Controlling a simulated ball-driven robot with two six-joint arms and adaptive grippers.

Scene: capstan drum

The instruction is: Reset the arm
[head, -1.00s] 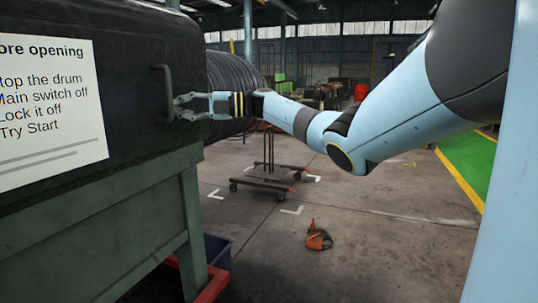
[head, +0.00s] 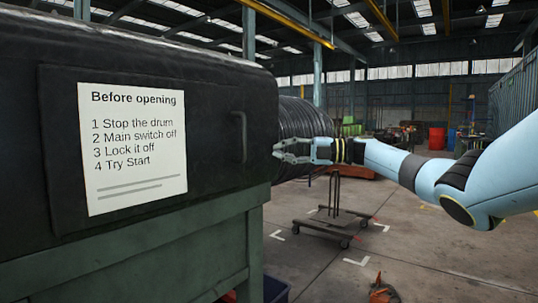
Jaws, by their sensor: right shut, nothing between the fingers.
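My right arm (head: 430,180) reaches in from the right of the head view. Its gripper (head: 277,153) is shut and empty, in front of the ribbed dark drum. Its fingertips point left and stand a little to the right of the upright handle (head: 240,137) on the black cover (head: 215,100), apart from it. A white sign (head: 132,145) on the cover reads "Before opening" with numbered steps. My left gripper is not in view.
The cover sits on a green frame (head: 150,245) that fills the left side. The ribbed drum (head: 300,115) stands behind the gripper. A wheeled trolley (head: 335,222) is on the floor beyond, and an orange object (head: 380,290) lies at the bottom. Floor between them is open.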

